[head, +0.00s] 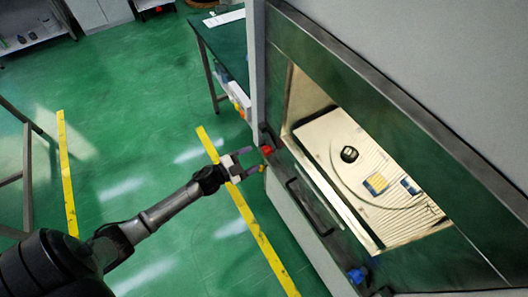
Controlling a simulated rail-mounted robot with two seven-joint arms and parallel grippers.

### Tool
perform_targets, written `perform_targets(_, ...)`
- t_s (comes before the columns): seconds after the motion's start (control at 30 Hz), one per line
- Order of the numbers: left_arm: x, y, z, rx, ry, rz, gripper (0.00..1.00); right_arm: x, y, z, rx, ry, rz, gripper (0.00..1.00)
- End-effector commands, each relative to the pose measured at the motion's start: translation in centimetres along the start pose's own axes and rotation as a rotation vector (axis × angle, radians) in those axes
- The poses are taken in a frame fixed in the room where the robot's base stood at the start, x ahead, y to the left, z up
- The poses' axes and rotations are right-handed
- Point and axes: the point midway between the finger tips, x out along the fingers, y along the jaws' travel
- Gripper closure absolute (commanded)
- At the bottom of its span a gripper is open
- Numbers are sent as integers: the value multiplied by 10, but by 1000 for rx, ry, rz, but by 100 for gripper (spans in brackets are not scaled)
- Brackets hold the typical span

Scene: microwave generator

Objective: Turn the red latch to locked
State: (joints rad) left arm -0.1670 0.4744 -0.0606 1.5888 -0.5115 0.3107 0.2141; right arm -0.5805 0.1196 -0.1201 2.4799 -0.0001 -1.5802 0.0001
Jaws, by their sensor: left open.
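The red latch (267,150) is a small red piece at the left end of the microwave generator's (374,104) front, near its lower left corner. My left gripper (255,159) is open, with its two fingers pointing right toward the latch. The fingertips are close beside the latch; I cannot tell whether they touch it. A small yellow piece (263,168) shows just below the latch, by the lower finger. Which way the latch is turned is too small to tell. My right gripper is not in view.
The generator's lit chamber holds a dark round object (349,154) and a yellow block (377,183) on a ribbed floor. A dark handle (312,206) and a blue knob (357,274) sit on its front. A green table (222,45) stands behind.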

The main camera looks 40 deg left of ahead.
Motion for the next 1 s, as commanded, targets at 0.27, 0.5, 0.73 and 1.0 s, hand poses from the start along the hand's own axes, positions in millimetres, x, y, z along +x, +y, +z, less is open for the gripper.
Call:
perform_targets(0.27, 41, 0, 0, 0, 1, -1, 34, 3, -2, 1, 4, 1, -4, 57)
perform_targets(0.5, 56, 0, 0, 0, 0, 0, 34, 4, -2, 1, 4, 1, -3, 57)
perform_targets(0.73, 58, 0, 0, 0, 0, 1, 34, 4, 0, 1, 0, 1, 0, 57)
perform_targets(1.0, 58, 0, 0, 0, 0, 0, 48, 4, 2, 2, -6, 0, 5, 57)
